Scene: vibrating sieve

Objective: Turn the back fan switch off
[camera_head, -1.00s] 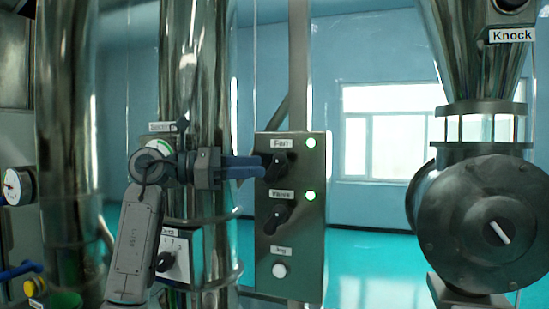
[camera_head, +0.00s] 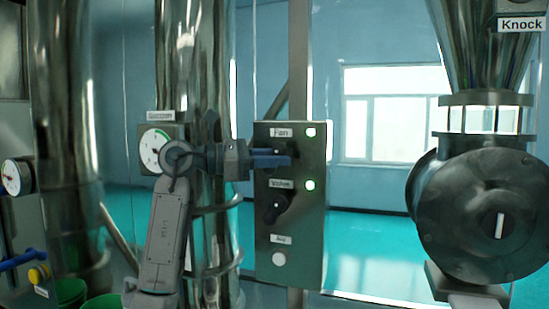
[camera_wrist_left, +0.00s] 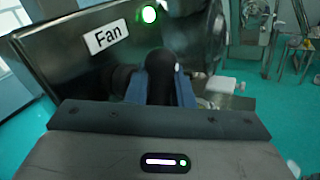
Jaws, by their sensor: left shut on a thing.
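The black fan switch knob (camera_wrist_left: 160,75) sits on the dark control box (camera_head: 305,235) under the "Fan" label (camera_head: 281,133). The fan lamp (camera_head: 311,132) beside the label glows green. My left gripper (camera_head: 285,159) reaches in from the left, its blue fingers at the fan knob. In the left wrist view the fingers (camera_wrist_left: 161,85) stand on both sides of the knob and are shut on it. In the head view the fingers hide most of the knob. My right gripper is in neither view.
Below on the same box are a "Valve" knob (camera_head: 276,207) with a green lamp (camera_head: 310,185) and a white button (camera_head: 279,259). A gauge (camera_head: 154,148) and steel pipes stand left. A round metal housing (camera_head: 474,220) is at right.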

